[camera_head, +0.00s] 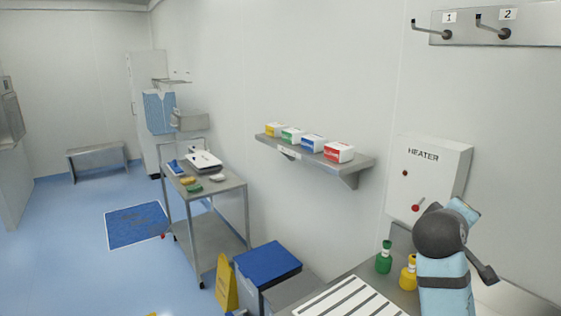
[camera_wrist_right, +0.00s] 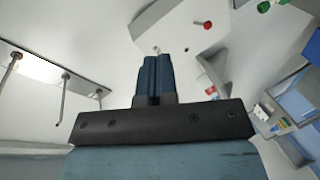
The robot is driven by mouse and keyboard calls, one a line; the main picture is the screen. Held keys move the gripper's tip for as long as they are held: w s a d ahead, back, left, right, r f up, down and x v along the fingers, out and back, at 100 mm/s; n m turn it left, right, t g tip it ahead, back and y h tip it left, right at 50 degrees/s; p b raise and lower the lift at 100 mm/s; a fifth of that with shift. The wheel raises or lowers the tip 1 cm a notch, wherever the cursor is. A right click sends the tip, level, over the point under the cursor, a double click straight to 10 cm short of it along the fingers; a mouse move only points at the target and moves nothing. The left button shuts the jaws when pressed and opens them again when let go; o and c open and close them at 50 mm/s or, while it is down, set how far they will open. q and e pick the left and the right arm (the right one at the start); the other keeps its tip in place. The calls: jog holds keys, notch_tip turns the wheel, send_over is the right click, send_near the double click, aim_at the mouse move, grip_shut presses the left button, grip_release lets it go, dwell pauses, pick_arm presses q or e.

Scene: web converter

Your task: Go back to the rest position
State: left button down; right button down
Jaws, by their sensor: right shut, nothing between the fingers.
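My right gripper (camera_wrist_right: 154,62) shows in the wrist view with its two dark blue fingers side by side, shut and empty. It is in the air in front of the white wall. My right arm (camera_head: 444,275), light blue with a dark grey joint, rises at the lower right of the head view, in front of the wall below the heater box. The right fingers cannot be made out clearly in the head view. My left gripper is in neither view.
The heater box (camera_head: 428,180) is on the wall close to my right arm. A green bottle (camera_head: 384,258) and a yellow bottle (camera_head: 408,274) stand beside the arm. A wall shelf (camera_head: 350,165) holds several small boxes. A hook rail (camera_head: 540,25) is above. Open floor (camera_head: 90,260) lies left.

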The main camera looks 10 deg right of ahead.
jog(key=s+a+f+y, duration=0.2)
jog(key=s+f, duration=0.1)
jog(key=f, duration=0.3)
jog(key=s+a+f+g+y, duration=0.1)
jog(key=s+a+f+y, duration=0.15)
jog(key=f, duration=0.45)
jog(key=s+a+f+y, duration=0.1)
jog(key=s+a+f, duration=0.1)
jog(key=s+f, duration=0.3)
jog(key=s+a+f+g+y, duration=0.2)
jog(key=s+a+f, duration=0.15)
jog(key=s, duration=0.35)
jog(key=s+a+f+m+g+y, duration=0.1)
jog(key=s+a+f+y, duration=0.15)
jog(key=s+f, duration=0.3)
jog(key=s+a+f+g+y, duration=0.2)
jog(key=s+a+f, duration=0.15)
jog(key=s, duration=0.35)
jog(key=w+a+f+t+y, duration=0.1)
jog(key=w+a+f+t, duration=0.1)
jog(key=f, duration=0.2)
jog(key=w+a+f+t+y, duration=0.1)
jog(key=w+a+f+t, duration=0.1)
jog(key=f, duration=0.3)
jog(key=w+a+f+n+t, duration=0.1)
jog(key=w+a+f+t, duration=0.1)
jog(key=f, duration=0.3)
jog(key=shift+t+y, duration=0.4)
jog(key=shift+t, duration=0.5)
jog(key=shift+w+f, duration=0.1)
